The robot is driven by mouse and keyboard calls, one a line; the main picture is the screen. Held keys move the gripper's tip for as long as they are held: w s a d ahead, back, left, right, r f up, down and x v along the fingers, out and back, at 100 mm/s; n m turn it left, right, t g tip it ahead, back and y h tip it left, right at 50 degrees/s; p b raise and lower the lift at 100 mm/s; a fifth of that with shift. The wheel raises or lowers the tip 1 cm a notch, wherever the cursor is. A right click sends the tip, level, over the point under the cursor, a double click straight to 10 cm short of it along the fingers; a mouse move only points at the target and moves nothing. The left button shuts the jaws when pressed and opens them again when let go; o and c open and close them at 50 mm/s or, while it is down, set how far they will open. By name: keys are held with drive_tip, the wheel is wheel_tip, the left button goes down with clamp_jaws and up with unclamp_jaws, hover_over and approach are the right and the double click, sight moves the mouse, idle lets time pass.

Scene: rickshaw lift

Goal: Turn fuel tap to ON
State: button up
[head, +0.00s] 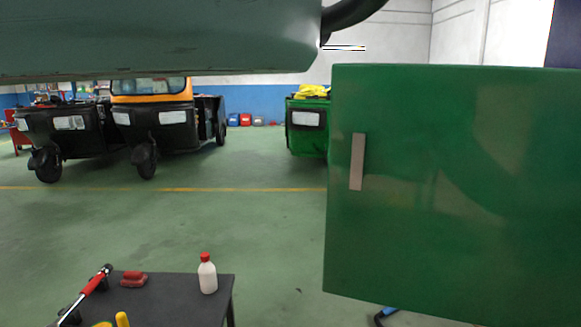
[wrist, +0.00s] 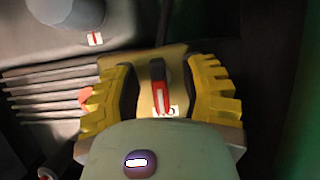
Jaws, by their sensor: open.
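In the wrist view, the fuel tap (wrist: 160,92) is a small lever, dark at its upper end and red with a pale stripe lower down. It sits on a yellowish plate (wrist: 144,100) with a small white label (wrist: 172,111) beside its lower end. My gripper (wrist: 160,72) has its yellow ribbed fingers open, one on each side of the lever. Gaps show between lever and fingers, so neither appears to touch it. The lever points roughly up and down in the picture. The tap and my gripper do not show in the head view.
In the wrist view, a grey rounded part (wrist: 66,10), a red-marked label (wrist: 95,39) and dark ribs (wrist: 45,95) lie left. A red round part (wrist: 87,97) is partly behind the left finger. The head view shows a green panel (head: 450,180) and a dark table (head: 175,300).

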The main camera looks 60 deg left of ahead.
drive_tip(key=v, duration=1.1)
drive_tip(key=shift+s+a, duration=0.25)
drive_tip(key=shift+r, duration=0.1)
